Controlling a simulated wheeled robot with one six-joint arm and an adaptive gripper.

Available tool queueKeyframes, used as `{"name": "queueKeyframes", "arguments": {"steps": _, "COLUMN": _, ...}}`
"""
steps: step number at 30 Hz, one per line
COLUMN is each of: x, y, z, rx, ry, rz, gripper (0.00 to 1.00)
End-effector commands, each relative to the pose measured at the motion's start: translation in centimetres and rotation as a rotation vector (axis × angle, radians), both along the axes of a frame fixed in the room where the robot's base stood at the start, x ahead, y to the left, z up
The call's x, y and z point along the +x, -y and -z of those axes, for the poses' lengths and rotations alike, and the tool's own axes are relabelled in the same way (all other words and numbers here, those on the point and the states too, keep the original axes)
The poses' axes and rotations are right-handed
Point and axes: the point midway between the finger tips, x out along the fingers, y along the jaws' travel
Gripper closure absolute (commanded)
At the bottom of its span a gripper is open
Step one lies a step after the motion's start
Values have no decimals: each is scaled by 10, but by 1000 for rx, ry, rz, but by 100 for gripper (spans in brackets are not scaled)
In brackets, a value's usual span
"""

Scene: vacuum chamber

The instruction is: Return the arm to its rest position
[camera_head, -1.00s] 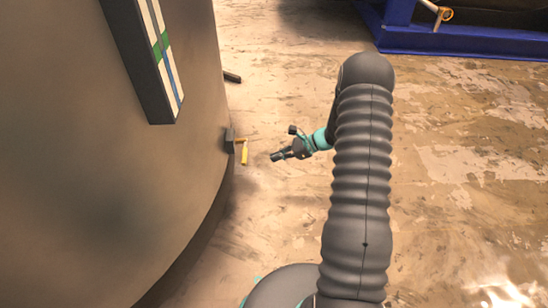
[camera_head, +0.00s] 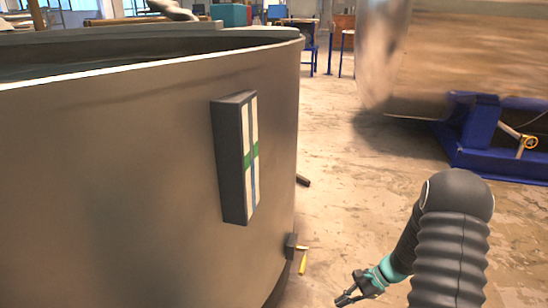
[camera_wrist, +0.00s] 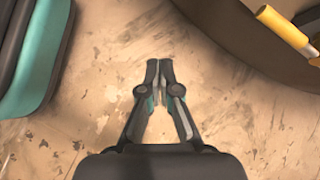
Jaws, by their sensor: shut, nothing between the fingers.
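My arm stands at the lower right of the head view, covered in a dark ribbed sleeve. My gripper (camera_head: 346,298) hangs low at its left, above the concrete floor. In the wrist view my gripper (camera_wrist: 160,66) points at bare floor, its fingers together and nothing between them. The large grey chamber (camera_head: 120,170) fills the left of the head view. A yellow handle (camera_head: 303,263) on a small dark block juts from its wall, left of my gripper and apart from it. The handle also shows at the top right of the wrist view (camera_wrist: 283,27).
A dark panel with white, green and blue stripes (camera_head: 236,160) is fixed to the chamber wall. A large metal cylinder (camera_head: 455,60) on a blue stand (camera_head: 475,130) is at the upper right.

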Motion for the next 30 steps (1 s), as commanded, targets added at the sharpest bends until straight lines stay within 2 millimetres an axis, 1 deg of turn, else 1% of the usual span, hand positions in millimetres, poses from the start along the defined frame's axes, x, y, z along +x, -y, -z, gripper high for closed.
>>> {"name": "queueKeyframes", "arguments": {"steps": 1, "x": -7, "y": -1, "z": -14, "rx": -28, "ry": 22, "rz": -47, "gripper": 100}}
{"name": "queueKeyframes", "arguments": {"steps": 5, "x": -28, "y": -2, "z": -47, "rx": -104, "ry": 79, "rz": -184, "gripper": 100}}
{"name": "queueKeyframes", "arguments": {"steps": 9, "x": -50, "y": -4, "z": -85, "rx": -192, "ry": 151, "rz": -333, "gripper": 100}}
{"name": "queueKeyframes", "arguments": {"steps": 15, "x": -79, "y": -6, "z": -137, "rx": -317, "ry": 253, "rz": -521, "gripper": 100}}
{"name": "queueKeyframes", "arguments": {"steps": 24, "x": -122, "y": -10, "z": -206, "rx": -502, "ry": 407, "rz": -757, "gripper": 100}}
{"name": "queueKeyframes", "arguments": {"steps": 30, "x": -149, "y": -14, "z": -247, "rx": -626, "ry": 512, "rz": -879, "gripper": 100}}
